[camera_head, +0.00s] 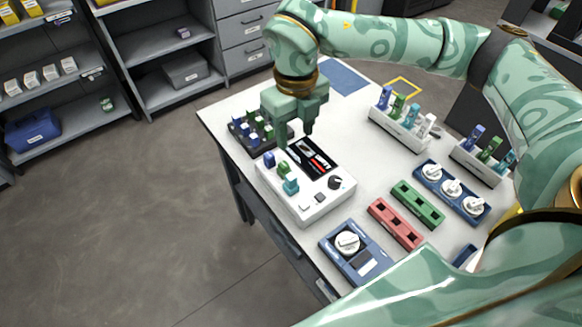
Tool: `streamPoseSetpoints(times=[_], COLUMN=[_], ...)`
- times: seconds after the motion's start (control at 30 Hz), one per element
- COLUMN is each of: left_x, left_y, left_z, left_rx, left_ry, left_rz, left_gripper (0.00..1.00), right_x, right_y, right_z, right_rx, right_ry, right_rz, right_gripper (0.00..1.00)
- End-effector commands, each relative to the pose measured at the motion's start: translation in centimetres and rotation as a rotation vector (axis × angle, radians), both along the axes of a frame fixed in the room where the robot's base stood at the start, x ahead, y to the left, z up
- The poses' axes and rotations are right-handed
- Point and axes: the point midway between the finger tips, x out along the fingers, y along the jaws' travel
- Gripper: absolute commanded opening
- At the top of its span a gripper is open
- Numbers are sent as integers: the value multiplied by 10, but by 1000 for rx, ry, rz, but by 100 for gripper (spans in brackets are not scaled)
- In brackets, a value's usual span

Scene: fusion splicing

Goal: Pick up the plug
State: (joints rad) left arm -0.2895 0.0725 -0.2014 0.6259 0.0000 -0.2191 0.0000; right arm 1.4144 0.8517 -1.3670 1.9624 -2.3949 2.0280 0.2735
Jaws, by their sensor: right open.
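My right gripper (295,137) is open, with its fingers pointing down over the back part of the white splicing device (312,207). Nothing shows between its fingers. Several small plugs are in view, and I cannot tell which one is meant. More coloured plugs stand in a white rack (397,131) and in a second white rack (478,164). My left gripper is not in view.
A red block (396,223), a green block (418,205), a blue unit with white knobs (451,190) and a blue one-knob unit (355,252) crowd the right. The white table (376,163) has a clear strip mid-right.

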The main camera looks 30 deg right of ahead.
Motion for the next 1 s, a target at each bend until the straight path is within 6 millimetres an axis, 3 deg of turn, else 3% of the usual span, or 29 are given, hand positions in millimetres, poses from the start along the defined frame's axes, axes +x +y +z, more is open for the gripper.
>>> streamPoseSetpoints(times=[0.13, 0.3, 0.57, 0.83, 1.0], left_x=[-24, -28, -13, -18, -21], left_y=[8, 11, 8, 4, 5], left_z=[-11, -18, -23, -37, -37], left_rx=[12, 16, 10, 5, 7], left_ry=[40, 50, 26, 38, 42], left_rz=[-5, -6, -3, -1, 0], left_gripper=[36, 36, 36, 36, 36], right_x=[-1, -1, 0, -2, -1], right_y=[1, 2, 3, 9, 9], right_z=[-43, -80, -99, -141, -147], right_rx=[3, 4, 5, 5, 6], right_ry=[9, 9, 5, 8, 3], right_rz=[0, 1, 1, 1, 1], right_gripper=[45, 45, 45, 45, 45])
